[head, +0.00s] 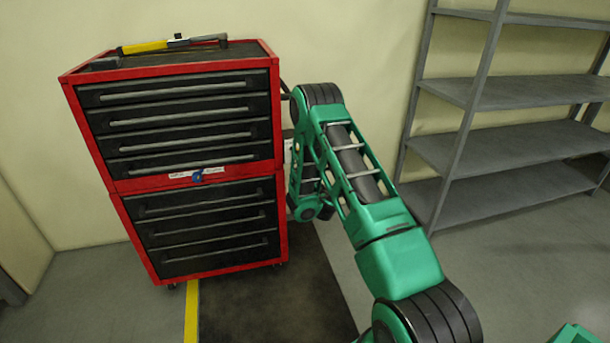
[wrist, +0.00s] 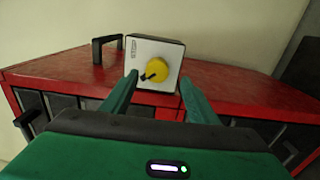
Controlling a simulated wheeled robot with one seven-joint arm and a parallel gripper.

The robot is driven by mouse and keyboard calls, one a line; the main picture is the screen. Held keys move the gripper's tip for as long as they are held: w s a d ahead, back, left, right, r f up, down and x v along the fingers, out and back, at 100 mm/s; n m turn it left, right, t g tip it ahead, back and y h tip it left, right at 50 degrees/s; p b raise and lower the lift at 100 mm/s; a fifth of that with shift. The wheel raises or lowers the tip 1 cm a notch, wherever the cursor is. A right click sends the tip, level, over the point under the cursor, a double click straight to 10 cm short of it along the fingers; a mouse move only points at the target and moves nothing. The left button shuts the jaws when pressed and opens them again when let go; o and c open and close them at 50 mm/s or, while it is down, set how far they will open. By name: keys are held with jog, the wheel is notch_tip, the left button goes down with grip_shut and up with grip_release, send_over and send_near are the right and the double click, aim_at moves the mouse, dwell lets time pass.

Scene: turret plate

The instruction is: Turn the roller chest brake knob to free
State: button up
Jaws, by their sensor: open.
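The red roller chest (head: 110,185) with black drawers stands left in the head view. In the wrist view a round yellow knob (wrist: 157,69) sits on a white box (wrist: 171,51) on a red chest face (wrist: 60,67). The knob's dark pointer aims to the lower left. A blue knob (head: 197,176) sits between white labels on the chest front; I cannot tell which knob is the brake. My gripper (wrist: 157,84) is open, its green fingers on either side of the yellow knob's lower part, apparently not touching it.
A black handle (wrist: 106,46) stands left of the white box. A yellow and black tool (head: 172,44) lies on the chest top. A grey shelf rack (head: 485,95) stands on the right. A dark mat (head: 268,300) and clear floor lie in front.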

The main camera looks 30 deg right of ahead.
jog(key=shift+v, duration=2.35)
jog(key=shift+a+r, duration=0.1)
jog(key=shift+r, duration=0.05)
